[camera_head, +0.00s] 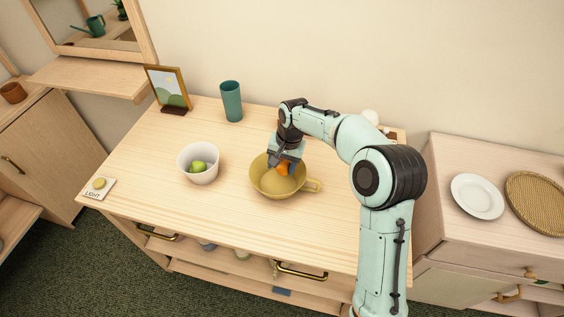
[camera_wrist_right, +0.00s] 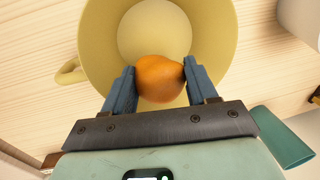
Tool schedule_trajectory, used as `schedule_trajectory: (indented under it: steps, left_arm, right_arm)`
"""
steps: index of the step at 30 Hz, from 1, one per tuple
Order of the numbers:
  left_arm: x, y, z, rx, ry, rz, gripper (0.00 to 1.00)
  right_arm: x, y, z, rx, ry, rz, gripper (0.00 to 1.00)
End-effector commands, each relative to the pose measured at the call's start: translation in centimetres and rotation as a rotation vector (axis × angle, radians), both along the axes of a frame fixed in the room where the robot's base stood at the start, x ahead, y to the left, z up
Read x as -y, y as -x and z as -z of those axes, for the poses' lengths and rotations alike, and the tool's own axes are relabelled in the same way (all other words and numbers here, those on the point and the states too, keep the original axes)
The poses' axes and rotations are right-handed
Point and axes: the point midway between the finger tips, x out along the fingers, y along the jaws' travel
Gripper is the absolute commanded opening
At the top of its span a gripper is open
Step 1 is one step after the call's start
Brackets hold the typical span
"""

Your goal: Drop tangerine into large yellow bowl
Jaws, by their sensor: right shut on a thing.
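The large yellow bowl (camera_head: 265,187) stands on the wooden table, with a handle on its right side. It also shows in the right wrist view (camera_wrist_right: 215,30), directly beyond the fingers. My right gripper (camera_head: 287,165) is over the bowl and shut on the tangerine (camera_head: 283,168). In the right wrist view the orange tangerine (camera_wrist_right: 160,78) sits between the two blue fingertips, in front of the bowl's opening. I cannot tell whether the tangerine touches the bowl. My left gripper is not in view.
A white bowl (camera_head: 198,174) with green fruit (camera_head: 197,166) stands left of the yellow bowl. A teal cup (camera_head: 231,101) and a picture frame (camera_head: 168,90) stand at the back. A light button (camera_head: 99,184) is at the left corner. The front of the table (camera_head: 210,220) is clear.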

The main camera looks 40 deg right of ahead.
Motion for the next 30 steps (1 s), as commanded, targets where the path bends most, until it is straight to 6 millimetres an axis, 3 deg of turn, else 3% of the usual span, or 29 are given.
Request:
schedule_trajectory:
  steps: [4, 5, 7, 16, 20, 30]
  left_arm:
    - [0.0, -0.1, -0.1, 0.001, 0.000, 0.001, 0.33]
    - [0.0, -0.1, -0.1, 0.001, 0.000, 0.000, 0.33]
    - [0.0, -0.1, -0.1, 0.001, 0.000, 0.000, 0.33]
    - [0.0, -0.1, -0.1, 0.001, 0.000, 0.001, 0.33]
    - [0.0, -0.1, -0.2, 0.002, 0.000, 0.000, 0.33]
    - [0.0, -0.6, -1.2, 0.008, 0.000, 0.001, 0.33]
  right_arm:
    - [0.0, -0.1, -0.1, 0.001, 0.000, 0.000, 0.26]
    - [0.0, -0.1, -0.1, 0.001, 0.000, 0.000, 0.67]
    - [0.0, 0.0, -0.1, 0.001, 0.000, 0.000, 0.87]
    - [0.0, 0.0, -0.2, 0.001, 0.000, 0.000, 0.87]
    - [0.1, 0.0, -1.3, 0.004, 0.001, -0.001, 0.87]
    - [0.8, 0.9, -8.6, 0.008, 0.002, 0.001, 0.87]
